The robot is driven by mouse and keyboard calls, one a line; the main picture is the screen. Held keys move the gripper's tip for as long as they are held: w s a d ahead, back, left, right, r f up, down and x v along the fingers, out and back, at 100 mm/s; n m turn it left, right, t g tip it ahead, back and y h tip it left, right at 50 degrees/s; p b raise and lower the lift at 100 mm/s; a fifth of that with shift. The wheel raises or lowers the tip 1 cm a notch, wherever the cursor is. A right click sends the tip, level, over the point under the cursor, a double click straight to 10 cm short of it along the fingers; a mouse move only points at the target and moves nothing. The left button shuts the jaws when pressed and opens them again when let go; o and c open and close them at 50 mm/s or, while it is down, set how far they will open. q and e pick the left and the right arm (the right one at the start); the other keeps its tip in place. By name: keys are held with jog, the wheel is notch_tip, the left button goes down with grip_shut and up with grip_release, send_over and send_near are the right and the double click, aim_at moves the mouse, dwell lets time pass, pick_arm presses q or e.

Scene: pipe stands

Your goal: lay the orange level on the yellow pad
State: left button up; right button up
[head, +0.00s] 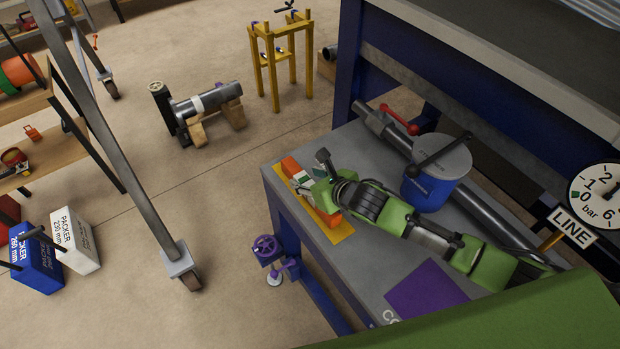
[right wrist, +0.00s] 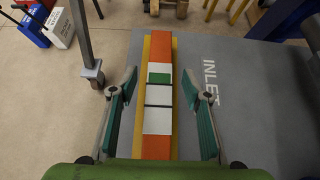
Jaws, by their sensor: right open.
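The orange level (right wrist: 158,105), a long bar with white sections and a green middle window, lies lengthwise on the yellow pad (right wrist: 141,118). In the head view the level (head: 326,216) and pad (head: 343,236) are at the left end of the grey bench, partly hidden by my right arm. My right gripper (head: 314,172) is open above the level. In the right wrist view its fingers (right wrist: 159,82) stand apart on either side of the level, with gaps to both sides. My left gripper is not in view.
On the grey bench (head: 378,285) are a blue pot (head: 428,192) with a grey lid, a long grey pipe with a red lever (head: 399,120), and a purple pad (head: 425,290). A pressure gauge (head: 598,193) is at the right. Bare bench lies right of the pad in the wrist view.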

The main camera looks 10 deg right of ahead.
jog(key=v, duration=1.2)
jog(key=v, duration=0.7)
jog(key=shift+r, duration=0.2)
jog(key=shift+s+d, duration=0.1)
jog(key=shift+s, duration=0.05)
